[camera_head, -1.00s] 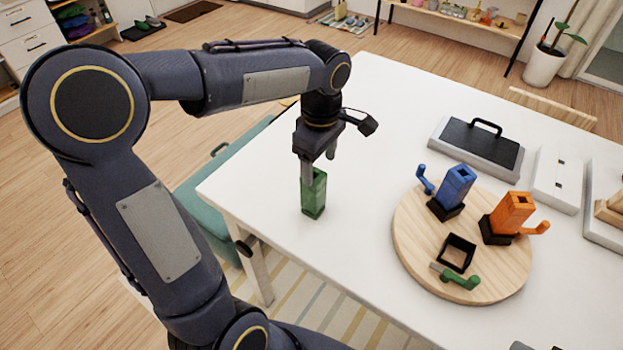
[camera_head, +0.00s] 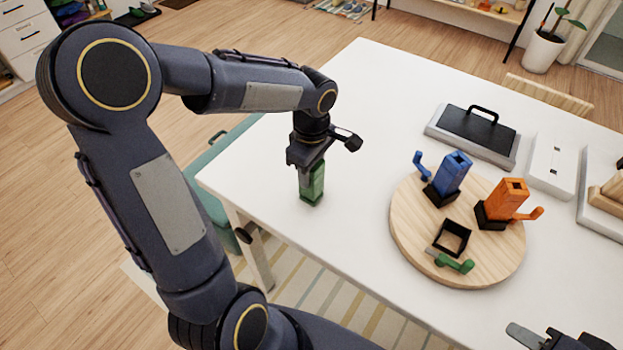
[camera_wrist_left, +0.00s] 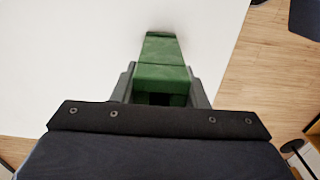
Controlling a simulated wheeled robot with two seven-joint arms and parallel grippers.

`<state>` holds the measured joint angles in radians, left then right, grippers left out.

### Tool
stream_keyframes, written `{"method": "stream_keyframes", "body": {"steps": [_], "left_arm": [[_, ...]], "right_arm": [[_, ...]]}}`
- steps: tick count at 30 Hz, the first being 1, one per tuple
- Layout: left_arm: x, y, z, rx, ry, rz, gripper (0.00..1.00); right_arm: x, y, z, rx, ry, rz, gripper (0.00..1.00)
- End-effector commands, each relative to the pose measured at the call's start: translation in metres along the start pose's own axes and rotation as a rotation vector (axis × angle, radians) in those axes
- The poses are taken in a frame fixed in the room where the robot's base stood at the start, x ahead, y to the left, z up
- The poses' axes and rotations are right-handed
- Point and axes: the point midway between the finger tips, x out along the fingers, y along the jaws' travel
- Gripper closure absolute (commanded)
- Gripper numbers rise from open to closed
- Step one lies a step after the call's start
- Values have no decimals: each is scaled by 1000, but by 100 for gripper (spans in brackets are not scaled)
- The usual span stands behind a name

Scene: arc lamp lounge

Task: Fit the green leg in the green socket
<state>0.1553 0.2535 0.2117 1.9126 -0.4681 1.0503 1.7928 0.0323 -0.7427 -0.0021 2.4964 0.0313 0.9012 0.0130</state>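The green leg (camera_head: 314,186) is a block standing upright on the white table, near its left edge. My left gripper (camera_head: 312,172) is low over it from above, with its fingers against opposite sides of the leg's upper part. The left wrist view shows the leg (camera_wrist_left: 163,62) between the two fingers, which look flush with it. The green socket (camera_head: 453,238) is an open black square frame with a green lever (camera_head: 458,264), on the front of the round wooden board (camera_head: 487,272). My right gripper (camera_head: 562,340) shows only partly at the bottom right edge.
A blue leg (camera_head: 453,173) and an orange leg (camera_head: 506,198) stand in black sockets with levers on the board. A black-topped case (camera_head: 478,133) and a white box (camera_head: 552,172) lie behind. The table (camera_head: 345,245) is clear between the green leg and the board.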

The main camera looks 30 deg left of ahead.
Motion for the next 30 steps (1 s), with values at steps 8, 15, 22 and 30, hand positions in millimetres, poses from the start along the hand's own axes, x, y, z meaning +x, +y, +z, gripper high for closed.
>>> {"method": "stream_keyframes", "body": {"steps": [8, 15, 22, 30], "left_arm": [[-1, 0, 0, 0, 0, 1, 90], [-4, 1, 0, 0, 0, 3, 90], [-30, 1, 0, -2, 1, 8, 90], [-87, -36, 28, 3, 1, 11, 90]], "right_arm": [[0, 0, 0, 0, 0, 0, 64], [0, 0, 0, 0, 0, 0, 64], [1, 0, 0, 0, 0, 0, 64], [9, 4, 5, 0, 0, 0, 64]]}}
